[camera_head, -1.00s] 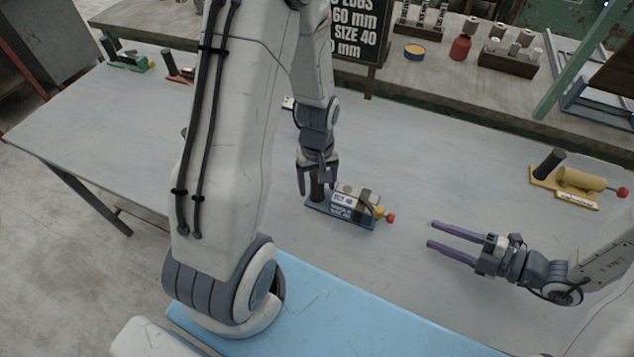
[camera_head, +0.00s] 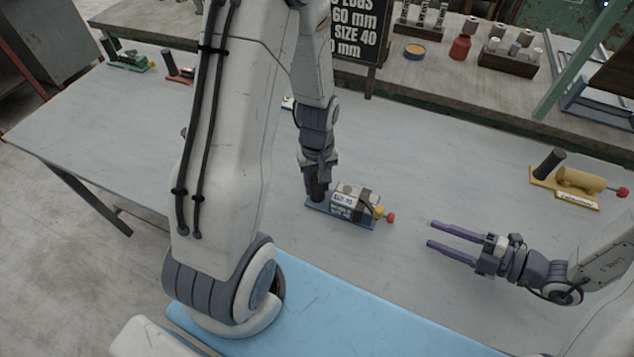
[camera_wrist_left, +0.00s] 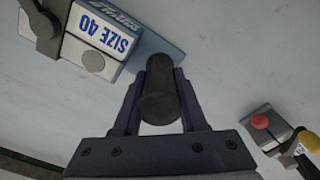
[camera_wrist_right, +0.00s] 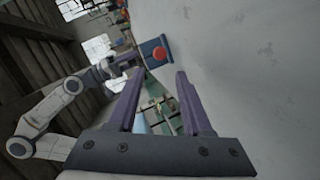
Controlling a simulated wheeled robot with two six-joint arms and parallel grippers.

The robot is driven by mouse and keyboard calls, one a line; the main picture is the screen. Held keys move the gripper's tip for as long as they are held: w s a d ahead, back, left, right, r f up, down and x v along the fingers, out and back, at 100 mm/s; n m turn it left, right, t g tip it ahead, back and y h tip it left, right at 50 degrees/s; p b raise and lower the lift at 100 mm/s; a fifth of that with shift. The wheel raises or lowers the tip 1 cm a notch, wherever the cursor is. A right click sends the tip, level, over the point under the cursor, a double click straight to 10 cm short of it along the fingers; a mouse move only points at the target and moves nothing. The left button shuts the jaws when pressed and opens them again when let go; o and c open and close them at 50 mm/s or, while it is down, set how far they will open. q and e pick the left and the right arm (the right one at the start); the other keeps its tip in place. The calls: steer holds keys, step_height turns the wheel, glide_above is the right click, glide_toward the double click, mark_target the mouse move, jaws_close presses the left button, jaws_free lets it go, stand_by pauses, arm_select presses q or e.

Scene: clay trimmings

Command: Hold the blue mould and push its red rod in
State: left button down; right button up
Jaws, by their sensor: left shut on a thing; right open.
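The blue mould (camera_head: 349,217) lies on the grey table in the head view. It has a blue base, a white block marked SIZE 40 and a black upright handle. Its red rod end (camera_head: 390,218) sticks out to the right, beside a yellow part. My left gripper (camera_head: 318,192) is shut on the black handle, which shows between its fingers in the left wrist view (camera_wrist_left: 159,92). My right gripper (camera_head: 431,235) is open and empty, right of the rod and apart from it. In the right wrist view the red rod end (camera_wrist_right: 159,54) faces me beyond the fingers.
A yellow mould (camera_head: 578,183) with a red knob stands at the right. Green (camera_head: 128,62) and red (camera_head: 180,76) moulds stand at the far left. A sign (camera_head: 357,32) and a rear bench with small parts lie behind. The table between rod and right gripper is clear.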

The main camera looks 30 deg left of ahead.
stand_by(0.7)
jaws_close()
steer(key=n, duration=0.2)
steer(key=r+n+g, duration=0.1)
steer(key=n, duration=0.2)
steer(key=shift+w+d+r+n+h, duration=0.15)
steer(key=shift+n+h, duration=0.15)
steer(key=shift+h, duration=0.1)
steer(key=n, duration=0.2)
steer(key=r+n+g+h, duration=0.1)
steer(key=n, duration=0.3)
steer(key=shift+w+d+r, duration=0.15)
steer(key=shift+w+d, duration=0.1)
steer(key=shift+d, duration=0.1)
steer(key=r+n+h, duration=0.1)
steer(key=n, duration=0.3)
steer(key=w+d+r+n+h, duration=0.1)
steer(key=n, duration=0.4)
steer(key=w+d+r+n+h, duration=0.1)
steer(key=n, duration=0.3)
steer(key=shift+d+g+h, duration=0.2)
steer(key=shift+g+h, duration=0.2)
